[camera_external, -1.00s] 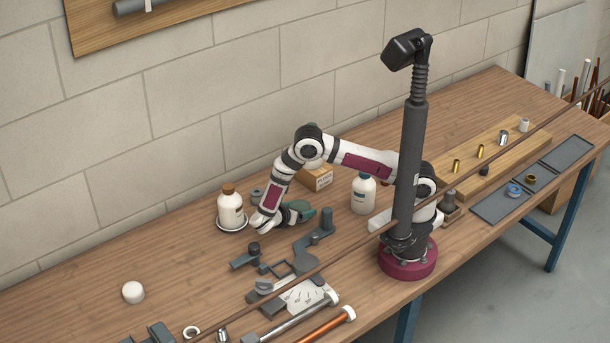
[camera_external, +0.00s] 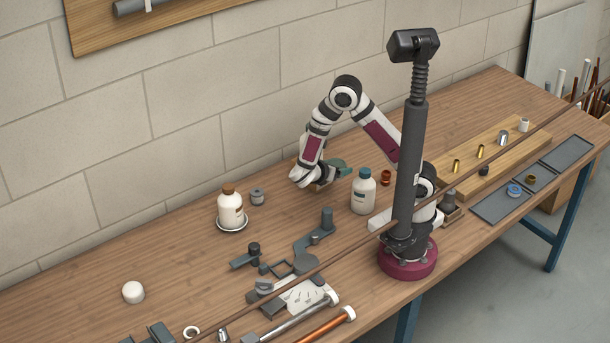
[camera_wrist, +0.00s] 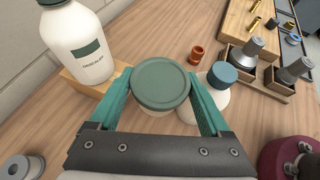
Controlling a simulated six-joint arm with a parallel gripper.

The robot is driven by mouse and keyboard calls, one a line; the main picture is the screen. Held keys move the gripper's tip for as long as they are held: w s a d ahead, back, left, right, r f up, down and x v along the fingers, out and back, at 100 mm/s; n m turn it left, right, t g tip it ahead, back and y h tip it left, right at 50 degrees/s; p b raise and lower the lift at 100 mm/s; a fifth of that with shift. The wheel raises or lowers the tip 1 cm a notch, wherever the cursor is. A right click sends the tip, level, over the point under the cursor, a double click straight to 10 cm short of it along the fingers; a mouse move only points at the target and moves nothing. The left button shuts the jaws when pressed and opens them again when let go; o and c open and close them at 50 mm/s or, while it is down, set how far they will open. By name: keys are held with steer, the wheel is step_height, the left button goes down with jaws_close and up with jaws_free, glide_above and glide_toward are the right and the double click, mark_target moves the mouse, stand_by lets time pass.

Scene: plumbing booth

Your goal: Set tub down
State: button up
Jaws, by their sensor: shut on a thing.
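The tub (camera_wrist: 160,87) has a round green lid and shows from above in the wrist view. My gripper (camera_wrist: 162,95) is shut on it, with one teal finger on either side. The lid covers most of the tub's body. In the external view my gripper (camera_external: 329,171) is above the back middle of the table, left of the blue-capped white bottle (camera_external: 363,191). The tub is hard to make out there. Whether it touches the table cannot be told.
The blue-capped bottle (camera_wrist: 220,92) is close on the right. An orange-brown fitting (camera_wrist: 196,54) lies beyond. A brown-capped bottle (camera_external: 230,209) stands on a saucer, with a grey fitting (camera_external: 257,196) beside it.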

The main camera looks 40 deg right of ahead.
steer(key=w+d+r, duration=0.1)
steer(key=w+d, duration=0.3)
steer(key=d, duration=1)
steer(key=s+d+f+n+t, duration=0.15)
steer(key=s+d, duration=0.25)
steer(key=d, duration=0.8)
glide_above(363, 166)
steer(key=shift+y, duration=0.4)
steer(key=f, duration=0.6)
steer(key=shift+s+d, duration=0.3)
steer(key=shift+w+a+f, duration=0.1)
steer(key=shift+w+f, duration=0.1)
steer(key=shift+f, duration=0.9)
steer(key=shift+w+a+f, duration=0.1)
steer(key=shift+w+f, duration=0.05)
steer(key=shift+f, duration=0.95)
steer(key=o, duration=1.3)
steer(key=shift+f, duration=0.15)
